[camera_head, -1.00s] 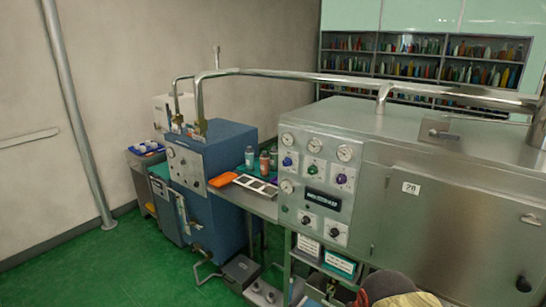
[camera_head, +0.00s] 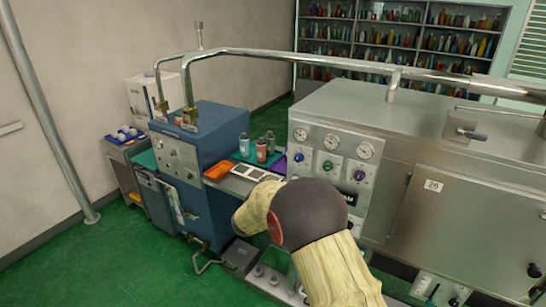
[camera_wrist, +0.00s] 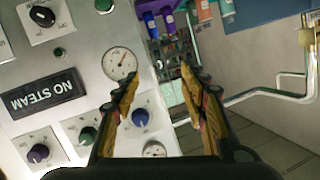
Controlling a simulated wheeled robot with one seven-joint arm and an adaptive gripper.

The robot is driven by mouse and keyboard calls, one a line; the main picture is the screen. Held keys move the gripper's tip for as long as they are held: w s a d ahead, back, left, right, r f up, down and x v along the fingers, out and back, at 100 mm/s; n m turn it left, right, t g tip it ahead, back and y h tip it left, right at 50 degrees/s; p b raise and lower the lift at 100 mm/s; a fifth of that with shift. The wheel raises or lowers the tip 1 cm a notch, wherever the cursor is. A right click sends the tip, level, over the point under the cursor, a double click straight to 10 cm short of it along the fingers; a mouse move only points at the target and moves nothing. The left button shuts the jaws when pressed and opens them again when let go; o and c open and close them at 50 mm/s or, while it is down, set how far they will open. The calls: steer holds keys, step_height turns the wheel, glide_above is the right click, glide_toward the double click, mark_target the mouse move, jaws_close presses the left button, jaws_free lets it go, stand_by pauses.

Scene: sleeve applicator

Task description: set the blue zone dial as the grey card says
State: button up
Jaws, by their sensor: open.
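The blue zone dial (camera_head: 299,157) is on the steel control panel, left of a green dial (camera_head: 328,165) and a purple dial (camera_head: 359,175). In the wrist view the panel appears upside down, and the blue dial (camera_wrist: 140,117) shows just beside the left finger, between the fingers in the picture. My gripper (camera_wrist: 160,76) is open and empty. Its fingertips point past the panel's edge toward bottles and the floor, apart from the dial as far as I can tell. The dial's setting is too small to read. I cannot make out a grey card.
Round gauges (camera_head: 331,141) sit above the dials. A blue machine (camera_head: 195,160) stands left, with bottles (camera_head: 261,150) and an orange tray (camera_head: 219,170) between. A steel pipe (camera_head: 300,58) spans above. Green floor is free at left.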

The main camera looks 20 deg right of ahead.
mark_target(297, 159)
steer(key=s+d+r+m+g+h, duration=0.1)
steer(key=s+d+r+m+h, duration=0.15)
steer(key=d+r+h, duration=0.4)
steer(key=shift+y, duration=0.75)
steer(key=shift+w+d+r, duration=0.25)
steer(key=shift+w+d, duration=0.45)
steer(key=shift+w, duration=0.1)
steer(key=shift+w+d+r, duration=0.2)
steer(key=shift+w+d, duration=0.5)
steer(key=shift+w, duration=0.05)
steer(key=shift+w+d+r, duration=0.25)
steer(key=shift+w+d, duration=0.45)
steer(key=shift+w, duration=0.1)
steer(key=shift+c, duration=0.8)
jaws_close()
steer(key=shift+b, duration=0.3)
